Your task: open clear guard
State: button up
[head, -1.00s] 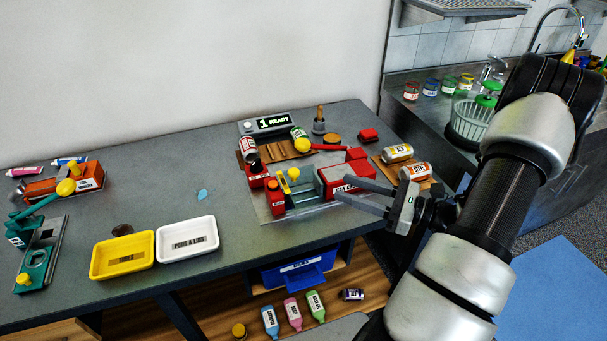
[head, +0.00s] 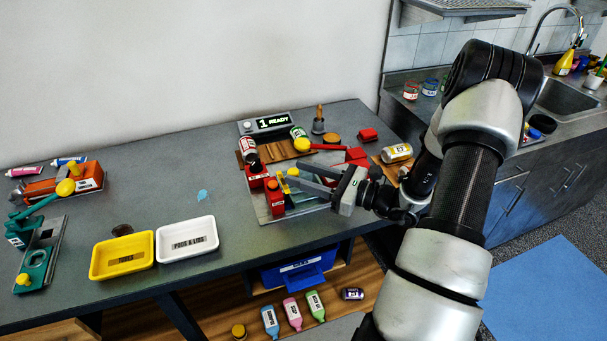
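The red station (head: 274,199) stands on the grey bench, with red blocks, a yellow-topped part (head: 292,172) and a grey base plate. A pale, see-through greenish panel, seemingly the clear guard (head: 304,200), sits in the middle of the station, low and partly behind my fingers. I cannot tell its exact edges or whether it is shut. My gripper (head: 291,173) reaches in from the right over the station. Its two fingers are apart with nothing seen between them. I cannot tell whether they touch the guard. My gripper hides the station's right-hand block.
A display reading "1 READY" (head: 273,121) and cans on a wooden rack (head: 285,151) stand behind the station. A red lever (head: 329,147) is close above my fingers.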

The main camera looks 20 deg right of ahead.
grip_shut()
jog(key=d, duration=1.1)
jog(key=shift+d+b, duration=0.1)
jog(key=shift+b, duration=0.3)
grip_release()
jog(key=v, duration=1.7)
jog(key=shift+s, duration=0.2)
jog(key=shift+r, duration=0.1)
